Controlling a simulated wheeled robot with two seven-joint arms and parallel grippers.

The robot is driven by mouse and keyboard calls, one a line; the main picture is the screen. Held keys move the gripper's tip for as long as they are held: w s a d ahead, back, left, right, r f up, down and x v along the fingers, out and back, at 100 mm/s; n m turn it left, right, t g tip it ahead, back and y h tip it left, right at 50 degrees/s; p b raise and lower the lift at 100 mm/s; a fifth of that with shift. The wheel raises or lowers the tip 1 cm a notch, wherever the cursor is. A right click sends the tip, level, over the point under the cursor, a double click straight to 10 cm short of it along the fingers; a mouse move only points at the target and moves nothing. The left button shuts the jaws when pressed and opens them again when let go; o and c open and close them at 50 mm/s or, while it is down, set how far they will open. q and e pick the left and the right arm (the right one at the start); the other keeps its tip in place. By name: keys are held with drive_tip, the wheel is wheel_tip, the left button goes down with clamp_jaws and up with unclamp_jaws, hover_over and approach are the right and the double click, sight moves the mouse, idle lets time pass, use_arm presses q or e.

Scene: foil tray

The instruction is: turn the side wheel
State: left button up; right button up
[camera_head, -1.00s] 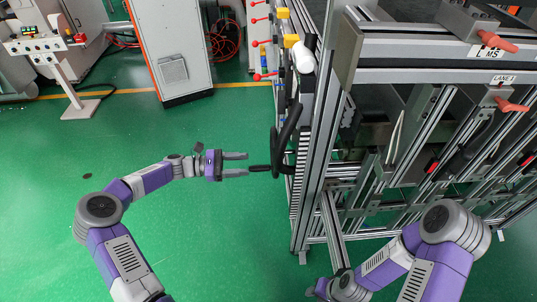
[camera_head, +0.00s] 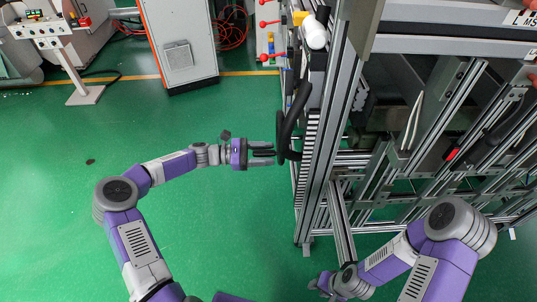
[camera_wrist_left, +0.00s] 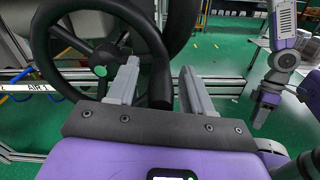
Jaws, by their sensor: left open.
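The black side wheel (camera_head: 284,130) is mounted on the left side of the metal frame and appears nearly edge-on in the head view. In the left wrist view, its rim (camera_wrist_left: 40,52), spokes and green-centred hub (camera_wrist_left: 101,71) show. Its black handle (camera_wrist_left: 161,86) sticks out towards my left gripper (camera_head: 273,153). My left gripper is open, with its two grey fingers (camera_wrist_left: 158,88) on either side of the handle. Contact with the handle cannot be told. My right gripper (camera_head: 322,285) is low in the head view beside the frame's lower rail, and its jaws are unclear.
The metal frame (camera_head: 325,130) fills the right side, close to my left fingers. A white cabinet (camera_head: 178,50) and a control stand (camera_head: 68,60) are at the back left.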

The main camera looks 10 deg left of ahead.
use_arm(q)
drive_tip(key=shift+w+d, duration=0.15)
drive_tip(key=shift+d, duration=0.45)
clamp_jaws()
